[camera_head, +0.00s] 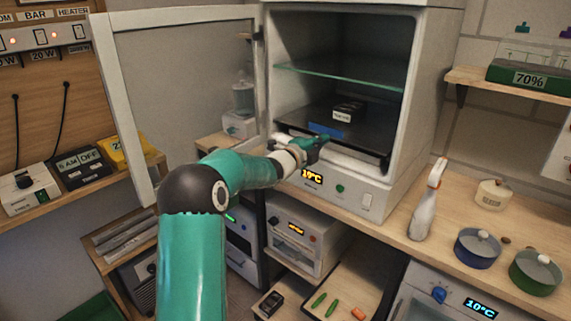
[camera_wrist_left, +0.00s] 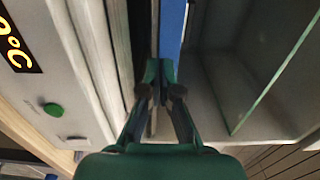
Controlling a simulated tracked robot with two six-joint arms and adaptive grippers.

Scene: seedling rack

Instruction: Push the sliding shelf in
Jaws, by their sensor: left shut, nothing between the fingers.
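The sliding shelf (camera_head: 366,138) is a dark tray low inside the open white cabinet (camera_head: 435,90), with a blue strip (camera_head: 327,130) near its front edge. A small black block with a white label (camera_head: 347,111) sits on it. My left gripper (camera_head: 322,142) is shut and empty at the shelf's front, left of its middle. In the left wrist view the closed fingertips (camera_wrist_left: 161,72) are at the end of the blue strip (camera_wrist_left: 172,30); whether they touch the shelf I cannot tell. My right gripper is not in view.
The cabinet door (camera_head: 185,85) stands wide open on the left. A glass shelf (camera_head: 340,74) spans the cabinet above. A temperature panel (camera_head: 340,188) is below the opening. A spray bottle (camera_head: 428,205) and lidded pots (camera_head: 477,247) stand on the counter to the right.

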